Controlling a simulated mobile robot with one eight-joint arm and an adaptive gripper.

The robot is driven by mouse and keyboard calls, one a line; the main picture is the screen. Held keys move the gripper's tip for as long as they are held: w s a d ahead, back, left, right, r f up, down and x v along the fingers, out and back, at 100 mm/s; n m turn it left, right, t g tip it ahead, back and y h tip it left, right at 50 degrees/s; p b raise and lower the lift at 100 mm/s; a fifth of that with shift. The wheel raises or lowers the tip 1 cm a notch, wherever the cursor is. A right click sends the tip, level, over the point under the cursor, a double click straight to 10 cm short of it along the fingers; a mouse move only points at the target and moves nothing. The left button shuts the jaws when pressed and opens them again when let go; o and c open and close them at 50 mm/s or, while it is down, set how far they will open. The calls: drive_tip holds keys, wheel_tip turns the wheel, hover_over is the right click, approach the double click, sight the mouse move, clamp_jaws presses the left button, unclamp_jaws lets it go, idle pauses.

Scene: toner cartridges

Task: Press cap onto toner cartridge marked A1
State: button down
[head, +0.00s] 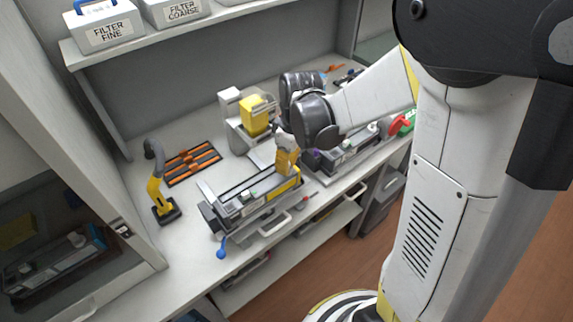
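A long dark toner cartridge (237,208) lies in a grey holder on the counter, left of centre, with a yellow right end. Another dark cartridge (345,151) lies behind and right of it. No A1 mark is readable on either. A small whitish-green piece (245,197) sits on top of the nearer cartridge; I cannot tell if it is a cap. My gripper (287,168) points down at the nearer cartridge's right end, its yellow part just above or touching it. My fingertips are too small and partly hidden to tell their opening or any held thing.
A yellow block (255,115) sits in a white device behind. A yellow-and-black tool stand (161,196) and an orange-black rack (192,165) are at left. A blue-ended piece (222,247) and a red piece (306,199) are at the front edge. A shelf (205,22) overhangs the back.

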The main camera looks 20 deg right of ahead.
drive_tip(key=shift+f, duration=0.2)
drive_tip(key=c, duration=1.1)
unclamp_jaws()
drive_tip(key=shift+r, duration=0.15)
drive_tip(key=shift+r+p, duration=2.45)
drive_tip(key=shift+r, duration=1)
